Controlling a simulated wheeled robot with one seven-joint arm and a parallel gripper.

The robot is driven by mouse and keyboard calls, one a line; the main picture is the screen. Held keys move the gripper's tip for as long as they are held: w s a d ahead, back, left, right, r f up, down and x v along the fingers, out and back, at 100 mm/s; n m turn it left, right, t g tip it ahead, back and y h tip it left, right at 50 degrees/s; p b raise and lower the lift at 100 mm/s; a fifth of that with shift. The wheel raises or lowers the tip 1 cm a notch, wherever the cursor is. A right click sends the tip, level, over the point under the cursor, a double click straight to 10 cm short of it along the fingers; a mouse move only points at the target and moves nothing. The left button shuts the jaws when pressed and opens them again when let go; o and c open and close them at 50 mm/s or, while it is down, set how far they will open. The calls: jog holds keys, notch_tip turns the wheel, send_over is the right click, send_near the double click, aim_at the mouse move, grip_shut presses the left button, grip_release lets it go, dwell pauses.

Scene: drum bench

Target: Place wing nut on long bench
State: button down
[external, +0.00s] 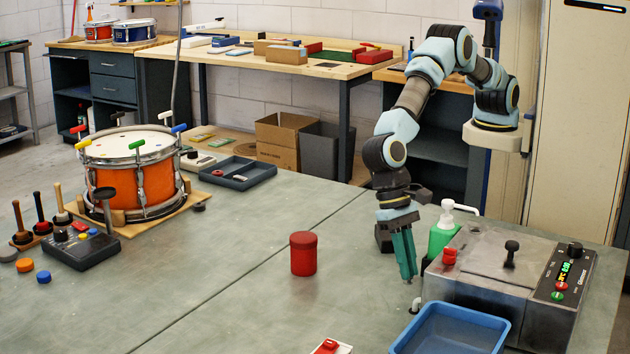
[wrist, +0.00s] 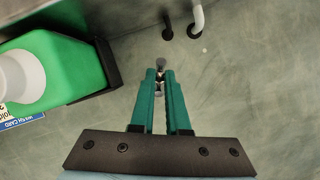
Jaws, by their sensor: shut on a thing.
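My gripper (wrist: 163,80) points down over the grey-green bench top (external: 250,265), with its teal fingers nearly together. They are shut on a small metallic wing nut (wrist: 159,86), seen between the fingertips in the wrist view. In the external view, my gripper (external: 408,279) is just left of the grey machine and right of the red jar. The fingers mostly hide the wing nut there. I cannot tell whether it touches the bench top.
A green bottle (external: 442,236) with a white cap stands close behind my gripper. The grey machine (external: 500,275) is at right, and a blue tray (external: 455,333) is in front. A red jar (external: 303,254) stands to the left. Bare bench top lies between the jar and drum (external: 135,178).

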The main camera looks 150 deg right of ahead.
jog(key=shift+f, duration=0.65)
jog(key=c, duration=0.7)
grip_release()
jog(key=b+v, duration=0.3)
jog(key=v, duration=0.9)
jog(key=s+n+h, duration=0.1)
jog(key=s+n, duration=0.2)
jog(key=s, duration=0.3)
jog(key=s+d+n+h, duration=0.1)
jog(key=s+n, duration=0.3)
jog(key=s, duration=0.2)
jog(key=s+d+n+h, duration=0.1)
jog(key=s+n, duration=0.3)
jog(key=s, duration=0.3)
jog(key=shift+s+d+r, duration=0.15)
jog(key=shift+d+r, duration=0.05)
jog(key=shift+r, duration=0.2)
jog(key=shift+o, duration=0.4)
jog(key=s+f+n+h, duration=0.1)
jog(key=s+f+n, duration=0.1)
jog(key=s+n, duration=0.8)
jog(key=s, duration=0.9)
jog(key=shift+s+d+f, duration=0.25)
jog(key=shift+s, duration=0.1)
